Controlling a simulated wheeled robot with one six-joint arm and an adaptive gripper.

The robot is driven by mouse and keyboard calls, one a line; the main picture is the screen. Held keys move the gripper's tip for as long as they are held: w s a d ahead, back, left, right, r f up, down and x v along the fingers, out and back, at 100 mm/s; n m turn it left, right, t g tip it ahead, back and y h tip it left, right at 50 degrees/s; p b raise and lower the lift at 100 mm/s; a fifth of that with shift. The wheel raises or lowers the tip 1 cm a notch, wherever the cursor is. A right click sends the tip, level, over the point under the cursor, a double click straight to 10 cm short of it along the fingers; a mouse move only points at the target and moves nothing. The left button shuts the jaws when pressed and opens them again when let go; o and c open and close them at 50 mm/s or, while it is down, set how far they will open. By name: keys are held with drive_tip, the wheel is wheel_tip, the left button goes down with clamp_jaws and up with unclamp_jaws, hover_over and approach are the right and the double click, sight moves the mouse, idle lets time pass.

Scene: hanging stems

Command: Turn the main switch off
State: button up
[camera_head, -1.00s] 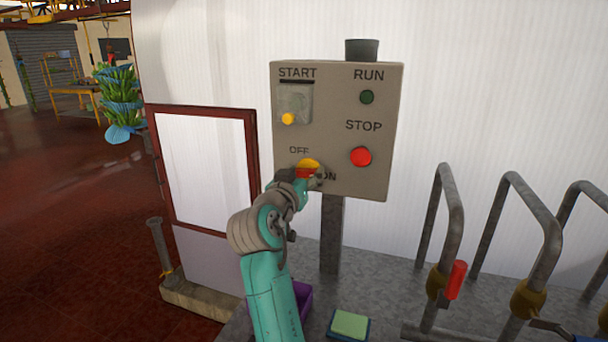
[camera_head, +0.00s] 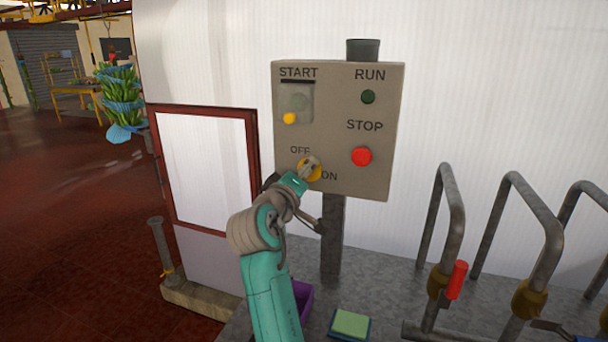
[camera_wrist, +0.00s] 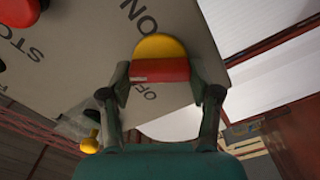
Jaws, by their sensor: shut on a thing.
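The grey control box (camera_head: 335,183) carries the main switch, a yellow disc (camera_head: 302,174) between the OFF and ON labels. In the wrist view the switch's yellow disc (camera_wrist: 159,47) has a red handle (camera_wrist: 160,70) across it. My gripper (camera_head: 310,166) is at the switch, its fingers on either side of the red handle and shut on it. In the head view my gripper covers the handle. I cannot tell exactly which label the handle points to.
A START cover (camera_head: 297,103) with a yellow knob, a green RUN button (camera_head: 368,97) and a red STOP button (camera_head: 361,156) share the box. Grey pipes (camera_head: 449,220) with a red-handled valve stand right. A purple bin (camera_head: 304,298) and green pad (camera_head: 350,323) lie below.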

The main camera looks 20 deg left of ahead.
drive_tip(key=n, duration=0.6)
drive_tip(key=shift+f, duration=0.15)
drive_tip(key=shift+n, duration=0.3)
drive_tip(key=o, duration=1.1)
drive_tip(key=shift+a, duration=0.1)
drive_tip(key=shift+o, duration=0.2)
drive_tip(key=s, duration=1.2)
drive_tip(key=shift+a, duration=0.15)
